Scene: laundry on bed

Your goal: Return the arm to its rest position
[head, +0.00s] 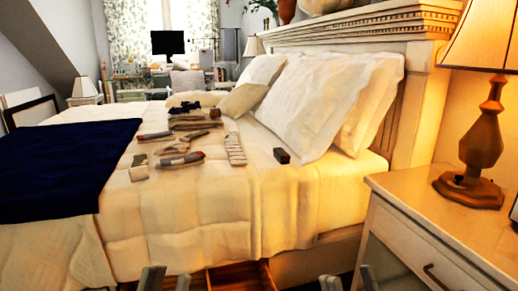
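My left gripper (168,281) shows at the bottom edge, left of centre, in front of the near side of the bed. Only its fingertips are in view. They stand apart with nothing seen between them. My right gripper (349,280) shows at the bottom edge, right of centre, near the nightstand. Its fingertips are also apart, with nothing seen between them. The rest of both grippers and the arms is below the picture.
The bed (205,210) fills the middle, with a dark blue blanket (60,165), several small folded clothes and a dark small box (281,156) on it. An open drawer (240,277) lies below. A nightstand (420,205) with a lamp (481,140) stands at right.

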